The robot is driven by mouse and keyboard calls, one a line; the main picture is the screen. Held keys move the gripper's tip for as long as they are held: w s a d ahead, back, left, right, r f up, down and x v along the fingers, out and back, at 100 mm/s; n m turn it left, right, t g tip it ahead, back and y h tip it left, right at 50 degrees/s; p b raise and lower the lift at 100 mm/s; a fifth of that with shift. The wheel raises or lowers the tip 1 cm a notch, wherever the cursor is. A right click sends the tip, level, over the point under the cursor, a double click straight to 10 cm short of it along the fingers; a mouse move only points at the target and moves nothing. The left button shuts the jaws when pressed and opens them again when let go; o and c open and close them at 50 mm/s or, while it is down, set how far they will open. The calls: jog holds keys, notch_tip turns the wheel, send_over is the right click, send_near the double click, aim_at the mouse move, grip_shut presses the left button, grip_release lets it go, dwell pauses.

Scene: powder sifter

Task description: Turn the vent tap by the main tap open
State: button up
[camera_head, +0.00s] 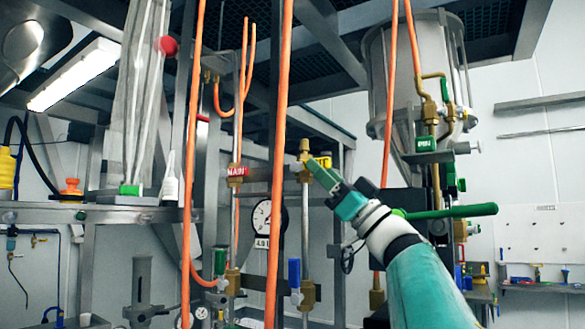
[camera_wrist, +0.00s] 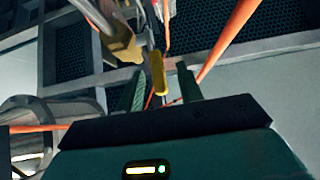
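The main tap has a red MAIN tag (camera_head: 237,171) on the vertical pipe left of centre in the head view. To its right, a brass tap body (camera_head: 305,158) sits on a parallel pipe with a yellow handle (camera_head: 325,161), seemingly the vent tap. My gripper (camera_head: 322,175) reaches up from the lower right to this handle. In the wrist view the yellow handle (camera_wrist: 158,72) stands between the tips of my gripper (camera_wrist: 159,88). The two fingers are apart, with visible gaps beside the handle. Whether either finger touches it is unclear.
Orange hoses (camera_head: 280,150) hang in front of the pipes, left of my gripper. A round gauge (camera_head: 262,217) and a blue-handled tap (camera_head: 294,272) are below. A PIN-tagged valve (camera_head: 427,144) and a green bar (camera_head: 450,211) are to the right.

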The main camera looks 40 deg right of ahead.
aim_at(318, 159)
jog(key=shift+w+d+r, duration=0.1)
jog(key=shift+w+r, duration=0.2)
jog(key=shift+w, duration=0.3)
jog(key=shift+s+a+r, duration=0.1)
jog(key=shift+a+r, duration=0.2)
jog(key=shift+r, duration=0.1)
jog(key=shift+w+d, duration=0.1)
jog(key=shift+w, duration=0.15)
jog(key=shift+s, duration=0.15)
jog(key=shift+c, duration=1.2)
grip_shut()
jog(key=shift+w+r+g+h, duration=0.1)
jog(key=shift+r+g+h, duration=0.2)
jog(key=shift+g, duration=0.4)
jog(key=shift+w+r+g+h, duration=0.1)
jog(key=shift+r+g+h, duration=0.2)
jog(key=shift+g, duration=0.4)
